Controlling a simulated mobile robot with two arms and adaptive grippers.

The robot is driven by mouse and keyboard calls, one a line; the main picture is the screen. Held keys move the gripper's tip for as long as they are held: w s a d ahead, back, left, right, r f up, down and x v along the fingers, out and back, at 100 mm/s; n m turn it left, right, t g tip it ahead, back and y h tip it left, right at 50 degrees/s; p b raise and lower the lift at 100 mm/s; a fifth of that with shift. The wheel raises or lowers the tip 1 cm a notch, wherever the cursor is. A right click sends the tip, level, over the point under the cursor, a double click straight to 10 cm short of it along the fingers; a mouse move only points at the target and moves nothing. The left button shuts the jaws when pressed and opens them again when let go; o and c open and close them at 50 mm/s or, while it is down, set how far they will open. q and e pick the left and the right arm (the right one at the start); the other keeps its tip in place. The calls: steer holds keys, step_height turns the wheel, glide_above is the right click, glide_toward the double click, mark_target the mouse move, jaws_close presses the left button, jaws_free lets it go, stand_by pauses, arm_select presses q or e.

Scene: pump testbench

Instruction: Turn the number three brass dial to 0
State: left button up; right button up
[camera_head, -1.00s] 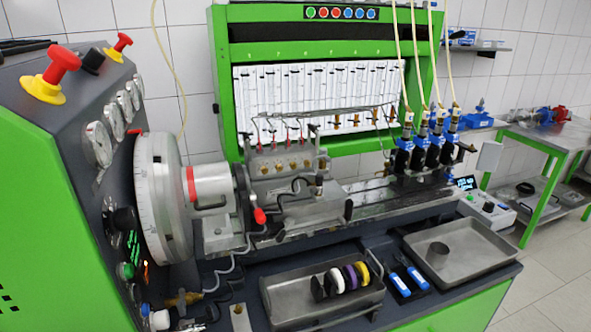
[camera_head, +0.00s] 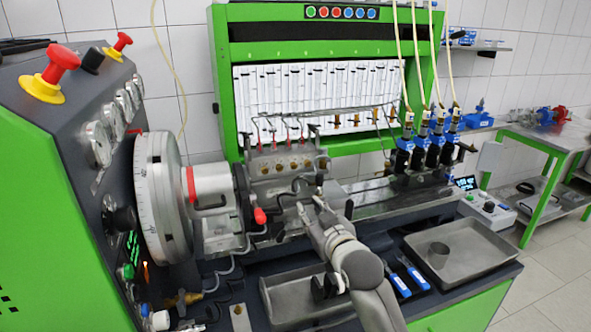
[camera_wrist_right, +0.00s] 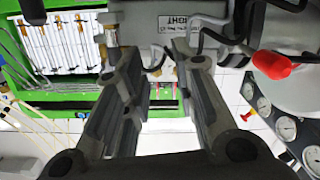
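Several small brass dials (camera_head: 280,167) sit in a row on the front of the grey pump (camera_head: 262,180) in the head view. No number or scale mark on them is legible, and I cannot tell where they point. My right gripper (camera_head: 308,207) is in front of and below the dials, apart from them as far as I can tell. In the right wrist view my right gripper (camera_wrist_right: 155,58) is open, with nothing between its fingers. The pump body (camera_wrist_right: 150,25) fills the top there, and no dial shows clearly.
A red-tipped lever (camera_head: 260,215) stands left of my right gripper, and it also shows in the wrist view (camera_wrist_right: 272,62). The large graduated wheel (camera_head: 150,195) is further left. My arm partly covers the metal tray (camera_head: 283,305). Another tray (camera_head: 470,262) lies right.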

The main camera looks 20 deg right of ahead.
steer(key=t, duration=0.2)
glide_toward(294, 167)
steer(key=s, duration=0.2)
steer(key=shift+w+a+r+p, duration=0.1)
steer(key=shift+w+p, duration=0.55)
steer(key=shift+w, duration=2.1)
steer(key=shift+w+a+r+p, duration=0.1)
steer(key=shift+w+p, duration=0.55)
steer(key=shift+w, duration=2.1)
